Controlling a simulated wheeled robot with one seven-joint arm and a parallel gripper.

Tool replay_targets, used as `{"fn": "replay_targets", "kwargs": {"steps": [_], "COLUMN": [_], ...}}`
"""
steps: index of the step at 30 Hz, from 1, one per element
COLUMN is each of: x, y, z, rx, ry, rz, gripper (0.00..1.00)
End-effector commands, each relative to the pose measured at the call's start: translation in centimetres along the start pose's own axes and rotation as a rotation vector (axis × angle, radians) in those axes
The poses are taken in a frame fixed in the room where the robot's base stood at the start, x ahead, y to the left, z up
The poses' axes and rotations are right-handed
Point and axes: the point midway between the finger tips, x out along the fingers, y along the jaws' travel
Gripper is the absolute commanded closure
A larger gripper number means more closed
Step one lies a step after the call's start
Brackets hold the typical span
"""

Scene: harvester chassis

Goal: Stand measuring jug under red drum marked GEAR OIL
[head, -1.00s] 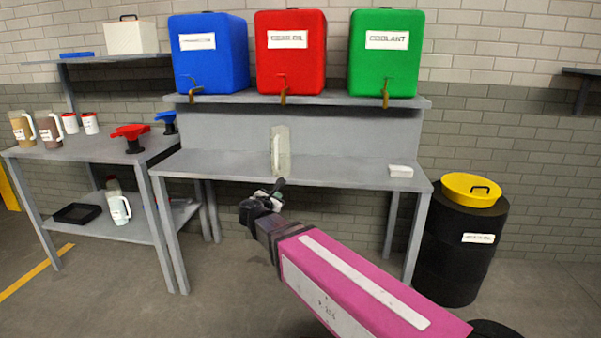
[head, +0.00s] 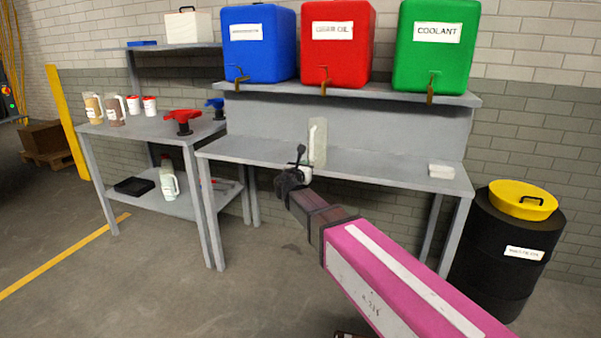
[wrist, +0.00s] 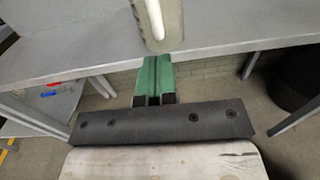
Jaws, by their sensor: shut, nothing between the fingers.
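A clear measuring jug (head: 318,142) stands upright on the bench, below the red drum marked GEAR OIL (head: 337,42) and its brass tap (head: 324,80). In the wrist view the jug (wrist: 160,22) shows at the top, with its pale handle towards me. My gripper (head: 301,160) is in front of the bench edge, just short of the jug. In the wrist view the green fingers of my gripper (wrist: 153,78) are together with nothing between them. A small gap seems to lie between fingertips and jug, though its depth is hard to judge.
A blue drum (head: 259,44) and a green COOLANT drum (head: 436,44) flank the red one on the shelf (head: 385,94). A white block (head: 442,171) lies on the bench (head: 385,166). A black barrel with yellow lid (head: 523,200) stands right. A side table (head: 150,138) holds jugs and funnels.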

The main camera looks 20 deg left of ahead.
Motion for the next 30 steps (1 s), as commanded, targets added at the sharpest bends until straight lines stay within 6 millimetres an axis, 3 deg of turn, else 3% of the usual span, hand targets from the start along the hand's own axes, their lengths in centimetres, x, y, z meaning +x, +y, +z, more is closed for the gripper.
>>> {"fn": "replay_targets", "kwargs": {"steps": [3, 9, 25, 30], "x": [2.4, 4.5, 5.3, 7.4], "y": [0.1, 0.0, 0.0, 0.1], "z": [0.0, 0.0, 0.0, 0.0], "rx": [0.000, 0.001, 0.001, 0.001], "ry": [0.000, 0.000, 0.000, 0.000], "rz": [-0.001, -0.002, 0.000, -0.003], "gripper": [1.00, 1.00, 1.00, 1.00]}}
